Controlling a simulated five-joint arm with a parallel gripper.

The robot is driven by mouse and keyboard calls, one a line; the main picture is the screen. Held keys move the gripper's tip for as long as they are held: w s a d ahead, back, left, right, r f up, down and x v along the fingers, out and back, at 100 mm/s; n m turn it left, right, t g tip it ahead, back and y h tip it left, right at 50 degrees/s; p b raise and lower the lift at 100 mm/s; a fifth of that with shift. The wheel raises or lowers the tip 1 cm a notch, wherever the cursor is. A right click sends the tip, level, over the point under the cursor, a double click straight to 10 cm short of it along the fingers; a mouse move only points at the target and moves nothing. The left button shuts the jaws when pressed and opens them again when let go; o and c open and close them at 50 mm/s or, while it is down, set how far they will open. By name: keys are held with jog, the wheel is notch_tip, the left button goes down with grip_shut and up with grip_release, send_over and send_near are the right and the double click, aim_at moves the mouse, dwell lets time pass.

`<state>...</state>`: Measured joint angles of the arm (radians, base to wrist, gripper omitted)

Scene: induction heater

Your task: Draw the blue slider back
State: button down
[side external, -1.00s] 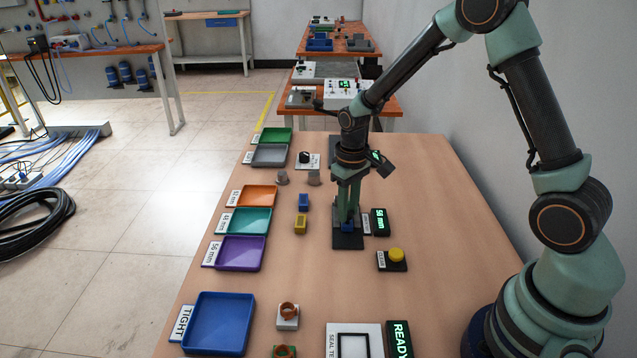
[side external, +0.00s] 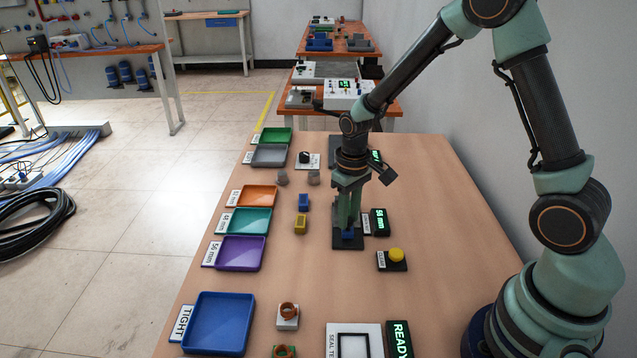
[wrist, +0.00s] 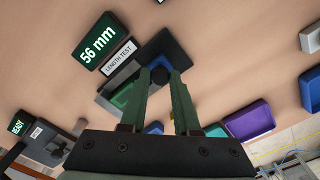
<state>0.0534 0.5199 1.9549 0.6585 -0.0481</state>
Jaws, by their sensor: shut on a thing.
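The blue slider (side external: 347,236) sits on the dark length test fixture (side external: 347,245), towards its near end in the side view. My gripper (side external: 347,224) points straight down over the fixture and is shut on the slider. In the wrist view the slider (wrist: 160,74) shows between the two fingertips (wrist: 159,80), partly hidden by them. A green patch (wrist: 122,97) shows on the fixture there. The display (wrist: 98,42) beside the fixture reads 56 mm.
A yellow button (side external: 396,255) stands to the right, nearer the camera. A blue block (side external: 303,201) and a yellow block (side external: 300,223) lie to the left. Orange (side external: 258,187), teal (side external: 267,222) and purple (side external: 265,254) trays line the left edge. The table's right side is mostly clear.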

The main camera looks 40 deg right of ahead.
aim_at(349, 222)
jog(key=shift+s+a, duration=0.15)
jog(key=c, duration=0.6)
grip_release()
jog(key=shift+c, duration=0.2)
notch_tip(349, 222, up, 12)
jog(key=shift+r, duration=0.1)
jog(key=s+a+r+t, duration=0.1)
jog(key=s+r+t, duration=0.4)
jog(key=s+r, duration=0.3)
jog(key=shift+s+a+r+t, duration=0.3)
jog(key=shift+s+a+r, duration=0.1)
jog(key=shift+s, duration=1)
